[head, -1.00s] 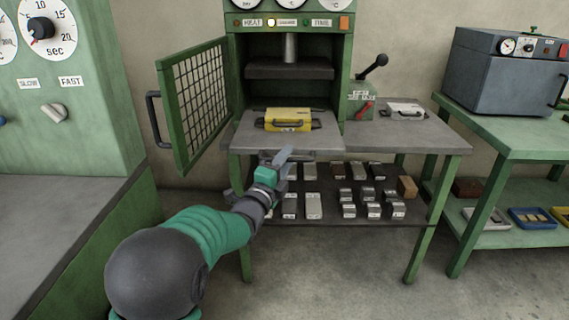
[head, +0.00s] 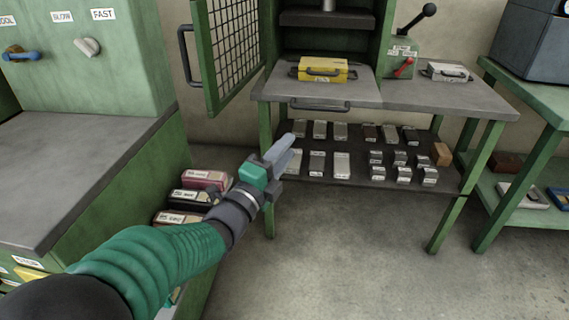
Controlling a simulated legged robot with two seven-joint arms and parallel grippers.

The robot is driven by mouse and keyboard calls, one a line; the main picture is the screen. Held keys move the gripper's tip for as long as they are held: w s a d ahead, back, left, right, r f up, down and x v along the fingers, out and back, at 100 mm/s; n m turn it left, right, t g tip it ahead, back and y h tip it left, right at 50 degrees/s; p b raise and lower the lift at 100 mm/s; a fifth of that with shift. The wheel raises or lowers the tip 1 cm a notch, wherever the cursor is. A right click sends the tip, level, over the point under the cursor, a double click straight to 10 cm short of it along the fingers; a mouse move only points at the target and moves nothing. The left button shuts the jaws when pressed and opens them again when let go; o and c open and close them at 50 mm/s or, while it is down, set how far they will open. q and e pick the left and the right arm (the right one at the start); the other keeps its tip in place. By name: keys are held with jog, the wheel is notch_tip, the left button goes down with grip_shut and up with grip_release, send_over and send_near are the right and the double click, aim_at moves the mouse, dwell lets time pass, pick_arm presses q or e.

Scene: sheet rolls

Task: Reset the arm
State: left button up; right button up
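My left arm reaches in from the lower left, with a green ribbed sleeve and a dark wrist. Its gripper (head: 282,160) points up and to the right, in front of the left end of the lower shelf (head: 350,178) under the press table. I see the grey fingers from the side, and their gap is hidden. No held thing shows at the fingers. My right arm and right gripper are out of view.
A press with an open mesh door (head: 228,50) stands behind. A yellow mould (head: 322,70) lies on its table (head: 440,98). Several metal blocks sit on the lower shelf. The floor (head: 340,260) in front is clear.

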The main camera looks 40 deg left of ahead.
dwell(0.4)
pick_arm(q)
jog(key=w+d+f+n+g+p, duration=0.1)
jog(key=d+f+n+g, duration=0.1)
jog(key=f+n+g, duration=0.35)
jog(key=w+d+f+n+g+p, duration=0.1)
jog(key=d+f+n+g, duration=0.15)
jog(key=f, duration=0.65)
jog(key=s+d+f+n+g+h+p, duration=0.25)
jog(key=s+d+f+n+g, duration=0.55)
jog(key=s+d+f, duration=0.45)
notch_tip(320, 180, up, 36)
jog(key=s+n+g+p, duration=0.1)
jog(key=s+p, duration=0.1)
jog(key=p, duration=3.5)
jog(key=shift+d+r, duration=0.2)
